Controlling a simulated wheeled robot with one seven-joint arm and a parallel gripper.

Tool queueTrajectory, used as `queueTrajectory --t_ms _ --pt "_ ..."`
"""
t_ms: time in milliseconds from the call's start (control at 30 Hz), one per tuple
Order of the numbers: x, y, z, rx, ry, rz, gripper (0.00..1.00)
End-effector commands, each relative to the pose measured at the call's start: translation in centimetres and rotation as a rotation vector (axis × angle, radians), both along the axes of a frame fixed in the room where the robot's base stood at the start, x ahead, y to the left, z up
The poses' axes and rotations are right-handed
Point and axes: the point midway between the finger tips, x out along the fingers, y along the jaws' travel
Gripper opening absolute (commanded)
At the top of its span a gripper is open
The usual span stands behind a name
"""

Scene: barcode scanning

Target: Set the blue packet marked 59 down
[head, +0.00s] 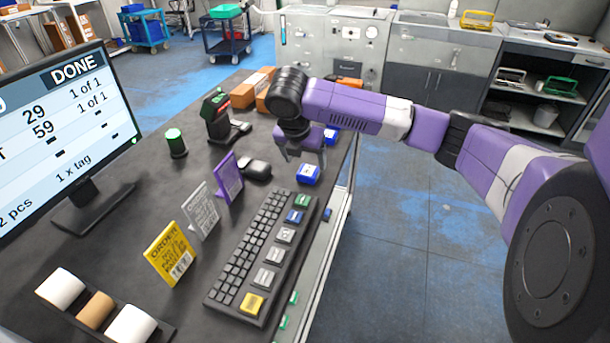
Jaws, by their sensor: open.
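My gripper (305,157) points down over the right edge of the dark table and is open. A small blue packet (308,174) with a white label stands on the table just below the fingers. I cannot read its number, and I cannot tell if a finger touches it. A second blue item (331,136) with a white mark is partly hidden behind my gripper; its number is not legible either. The monitor (68,130) shows DONE, with lines for 29 and 59, each 1 of 1.
A keyboard (246,250) with large coloured keys lies in front of the packet. A black mouse-like item (256,169), a scanner on a stand (219,117), cardboard boxes (252,88) and upright cards (171,254) are nearby. The table edge is close on the right.

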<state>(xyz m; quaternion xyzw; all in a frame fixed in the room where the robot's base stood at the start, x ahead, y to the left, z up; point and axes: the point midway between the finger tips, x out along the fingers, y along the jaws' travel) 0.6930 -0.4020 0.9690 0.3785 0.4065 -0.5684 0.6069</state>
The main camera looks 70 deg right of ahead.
Motion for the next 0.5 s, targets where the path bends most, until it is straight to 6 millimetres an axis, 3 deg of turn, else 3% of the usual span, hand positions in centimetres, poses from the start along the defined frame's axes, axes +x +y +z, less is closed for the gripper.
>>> queueTrajectory --t_ms 300,500 --pt "0.0 -1.4 -3.9 0.002 -0.001 -0.003 0.76" --pt "0.1 -1.9 -5.0 0.000 -0.003 -0.001 0.76"
